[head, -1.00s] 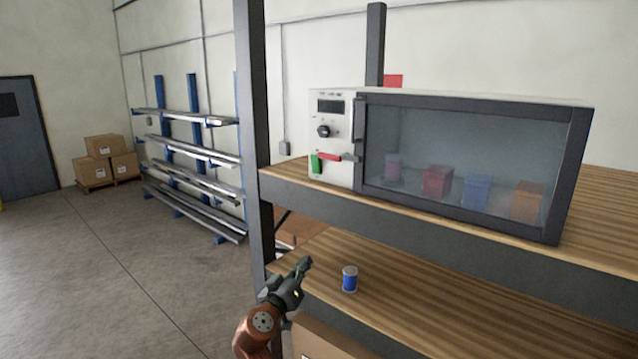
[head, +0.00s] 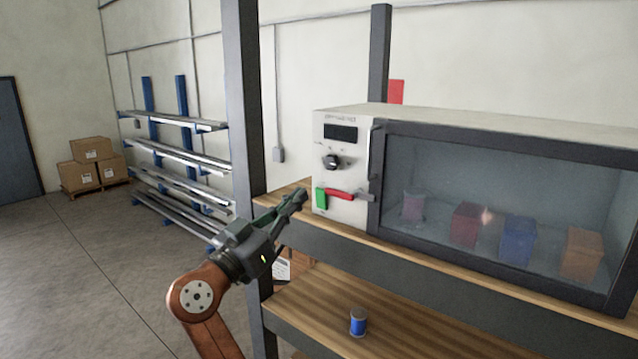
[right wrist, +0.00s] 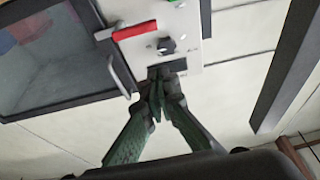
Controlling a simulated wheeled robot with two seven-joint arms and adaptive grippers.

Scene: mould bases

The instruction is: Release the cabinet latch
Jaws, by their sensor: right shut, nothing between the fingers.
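The cabinet (head: 350,125) stands on the upper shelf, with a pale control panel on its left and a dark-framed glass door (head: 455,165), which looks closed. The latch's red handle (head: 338,194) lies nearly level across the panel's lower part, beside a green patch (head: 321,198). The red handle also shows in the right wrist view (right wrist: 135,31). My right gripper (head: 298,197) is shut and empty, just left of the panel in the head view. In the right wrist view its fingertips (right wrist: 157,92) overlap the panel's display; contact cannot be told. My left gripper is out of view.
Behind the glass are a pinkish cylinder (head: 413,205) and red (head: 466,224), blue (head: 517,240) and orange (head: 581,253) boxes. A blue can (head: 358,322) stands on the lower shelf. A dark upright post (head: 244,110) rises beside my right arm.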

